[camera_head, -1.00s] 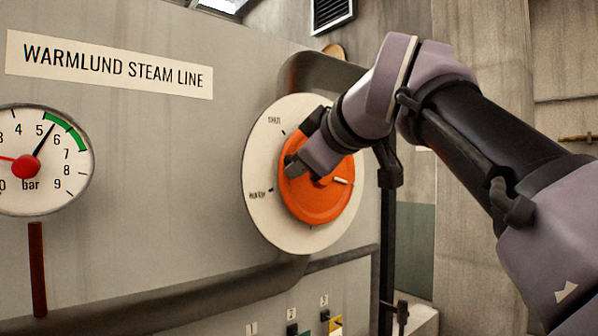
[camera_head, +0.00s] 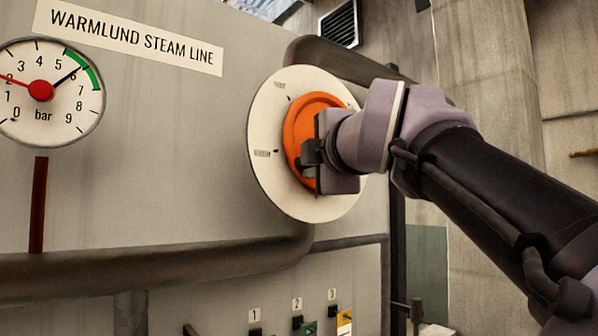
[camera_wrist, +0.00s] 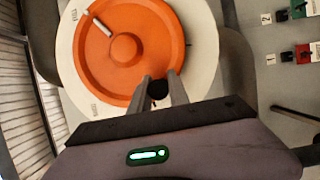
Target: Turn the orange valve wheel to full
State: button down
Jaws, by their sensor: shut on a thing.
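The orange valve wheel (camera_head: 300,118) sits on a round white dial plate (camera_head: 268,120) on the grey panel. The dial has small marks and labels at top and left, too blurred to read surely. My gripper (camera_head: 309,157) is at the wheel's lower left part and covers much of it. In the wrist view, my gripper's fingers (camera_wrist: 160,84) are shut on a dark grip (camera_wrist: 158,90) at the wheel's rim. The orange wheel (camera_wrist: 155,30) shows there with its hub and a white bar (camera_wrist: 97,22) across from the fingers.
A thick pipe (camera_head: 150,264) runs below the wheel. Numbered switches (camera_head: 298,322) sit at the bottom. A sign (camera_head: 130,36) is above the gauge.

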jog(key=shift+w+d+f+n, duration=0.1)
jog(key=shift+f+n, duration=0.2)
jog(key=shift+f, duration=0.1)
jog(key=shift+d+f+b, duration=0.1)
jog(key=shift+b, duration=0.35)
jog(key=shift+w+d+f, duration=0.15)
jog(key=c, duration=1.3)
grip_release()
jog(key=shift+w+d, duration=0.1)
jog(key=shift+o, duration=0.2)
